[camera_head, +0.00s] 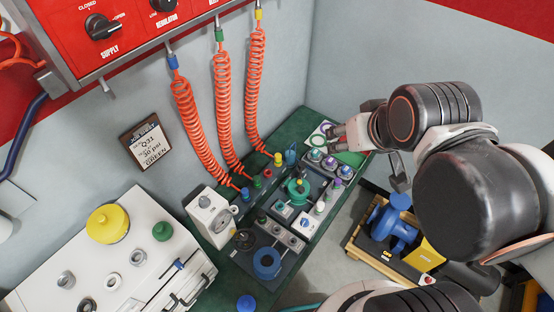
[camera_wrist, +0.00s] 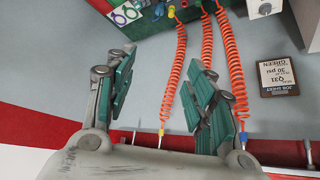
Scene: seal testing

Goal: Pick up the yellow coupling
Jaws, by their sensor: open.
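A yellow coupling (camera_head: 278,158) is at the lower end of the rightmost orange coiled hose, by the back of the green bench. It also shows in the wrist view (camera_wrist: 171,11), small, near the top edge. My gripper (camera_wrist: 161,62) is open and empty, with its green-padded fingers spread wide. In the head view it is to the right of the coupling, clearly apart from it. Blue (camera_head: 245,193) and green (camera_head: 256,182) couplings are at the lower ends of the other two hoses.
Three coiled hoses (camera_head: 254,90) hang from the red panel (camera_head: 140,25) along the wall. The green bench (camera_head: 318,118) holds several small fittings and trays. A white case (camera_head: 150,290) with a yellow knob (camera_head: 108,223) stands at lower left.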

